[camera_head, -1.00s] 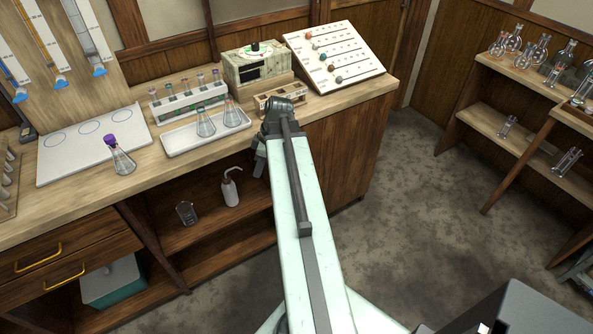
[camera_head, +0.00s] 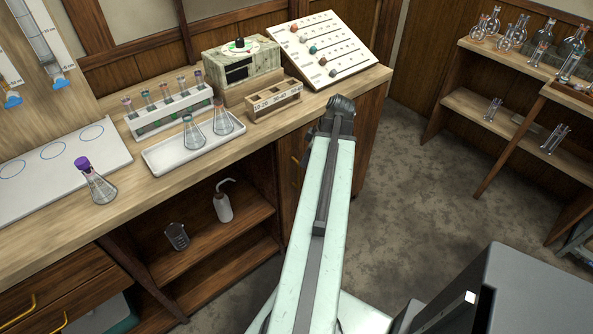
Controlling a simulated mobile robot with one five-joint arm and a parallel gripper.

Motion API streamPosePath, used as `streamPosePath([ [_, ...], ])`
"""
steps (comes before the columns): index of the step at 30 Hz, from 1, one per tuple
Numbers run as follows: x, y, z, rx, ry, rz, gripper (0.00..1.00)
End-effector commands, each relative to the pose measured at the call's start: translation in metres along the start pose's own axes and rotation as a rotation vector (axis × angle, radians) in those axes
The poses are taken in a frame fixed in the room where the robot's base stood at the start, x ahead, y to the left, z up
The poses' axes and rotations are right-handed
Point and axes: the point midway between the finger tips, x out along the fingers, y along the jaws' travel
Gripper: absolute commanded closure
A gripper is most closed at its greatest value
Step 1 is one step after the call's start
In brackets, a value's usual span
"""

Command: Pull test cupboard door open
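The wooden cupboard door (camera_head: 366,140) is at the right end of the bench front, under the worktop. It looks shut and flush with the front, but my arm covers its middle. A small brass-coloured handle (camera_head: 295,162) shows near its left edge, just left of my arm. My pale green arm stretches up the picture from the bottom, and its dark end joint stands in front of the door. My gripper is hidden behind the arm, so its fingers and any contact with the handle cannot be seen.
The worktop holds a white tray (camera_head: 157,157) with two flasks, a wooden block (camera_head: 273,101), a test tube rack (camera_head: 168,120) and a slanted board (camera_head: 345,65). Open shelves (camera_head: 213,234) lie left of the door. Grey floor (camera_head: 420,190) is clear to the right, before glassware shelves (camera_head: 475,111).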

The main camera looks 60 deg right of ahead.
Motion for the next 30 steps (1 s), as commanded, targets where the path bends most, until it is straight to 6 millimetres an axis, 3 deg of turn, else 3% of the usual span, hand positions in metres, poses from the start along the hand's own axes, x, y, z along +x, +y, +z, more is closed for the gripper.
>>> streamPosePath([
  [13,0.073,0.001,0.004,0.000,0.000,0.001,0.80],
  [23,0.075,0.001,0.001,0.002,-0.001,0.001,0.80],
  [25,0.075,0.001,0.001,0.002,-0.001,0.001,1.00],
  [30,0.075,0.001,0.001,0.003,-0.001,0.001,1.00],
])
